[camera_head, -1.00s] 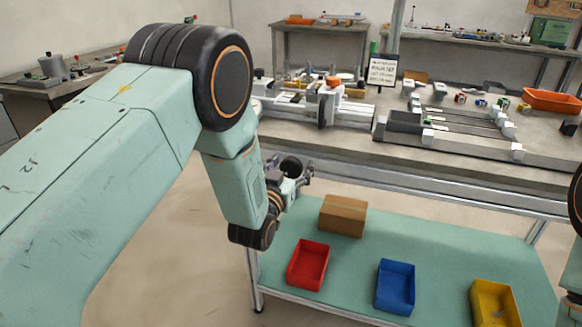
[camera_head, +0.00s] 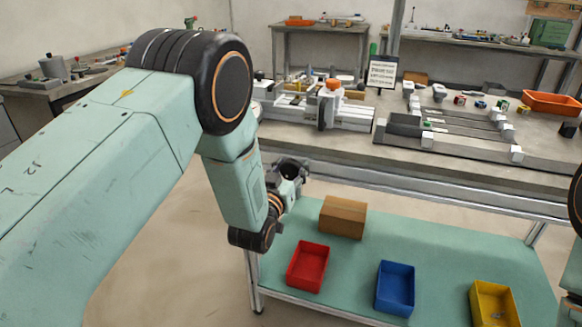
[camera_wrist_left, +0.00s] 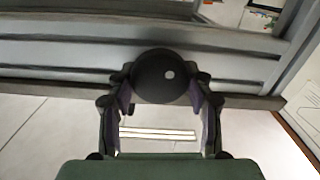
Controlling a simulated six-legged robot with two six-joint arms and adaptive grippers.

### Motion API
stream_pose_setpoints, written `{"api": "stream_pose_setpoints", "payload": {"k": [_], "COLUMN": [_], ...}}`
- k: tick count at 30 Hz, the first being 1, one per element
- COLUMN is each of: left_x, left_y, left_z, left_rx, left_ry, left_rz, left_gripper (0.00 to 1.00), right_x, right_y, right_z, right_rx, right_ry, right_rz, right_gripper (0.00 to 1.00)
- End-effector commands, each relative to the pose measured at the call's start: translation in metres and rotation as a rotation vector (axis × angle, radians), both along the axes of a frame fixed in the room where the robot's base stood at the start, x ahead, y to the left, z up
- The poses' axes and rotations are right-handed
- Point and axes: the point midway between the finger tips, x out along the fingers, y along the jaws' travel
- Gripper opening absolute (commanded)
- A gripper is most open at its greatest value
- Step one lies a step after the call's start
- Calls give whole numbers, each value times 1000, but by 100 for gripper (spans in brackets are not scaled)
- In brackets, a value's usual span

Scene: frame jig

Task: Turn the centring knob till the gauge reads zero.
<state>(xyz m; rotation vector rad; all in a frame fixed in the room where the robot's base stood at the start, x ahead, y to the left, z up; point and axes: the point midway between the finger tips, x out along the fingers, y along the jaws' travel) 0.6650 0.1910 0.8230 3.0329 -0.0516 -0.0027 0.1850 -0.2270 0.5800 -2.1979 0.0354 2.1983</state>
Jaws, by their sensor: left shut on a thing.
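My left gripper (camera_head: 296,170) is low at the front edge of the workbench, left of centre in the head view. In the left wrist view the left gripper (camera_wrist_left: 160,92) is shut on a round black knob (camera_wrist_left: 160,74), with one finger on each side of it. The knob has a small pale dot on its face, right of its middle. It sits in front of a grey metal rail. In the head view the gripper mostly hides the knob. I cannot make out a gauge reading in either view. My right gripper is not in view.
A grey and white fixture (camera_head: 345,115) stands on the bench, beside a sign (camera_head: 381,73) and a slotted frame (camera_head: 455,137). Below, a green table (camera_head: 440,245) holds a cardboard box (camera_head: 343,217) and red (camera_head: 307,267), blue (camera_head: 395,287) and yellow (camera_head: 493,303) bins.

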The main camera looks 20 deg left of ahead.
Motion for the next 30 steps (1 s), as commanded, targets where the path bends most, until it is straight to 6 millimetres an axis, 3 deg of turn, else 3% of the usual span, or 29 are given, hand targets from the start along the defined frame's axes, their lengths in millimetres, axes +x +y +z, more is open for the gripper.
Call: {"api": "stream_pose_setpoints", "payload": {"k": [10,11,18,30], "left_x": [0,0,0,-5], "left_y": [0,0,0,0], "left_z": [0,0,0,0], "left_rx": [-31,-31,-30,-29], "left_ry": [0,0,0,2], "left_rz": [0,0,0,0], "left_gripper": [20,52,72,73], "right_x": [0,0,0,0], "right_y": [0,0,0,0], "right_z": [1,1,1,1], "right_rx": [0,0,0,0], "right_ry": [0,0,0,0], "right_rz": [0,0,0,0], "right_gripper": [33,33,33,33]}}
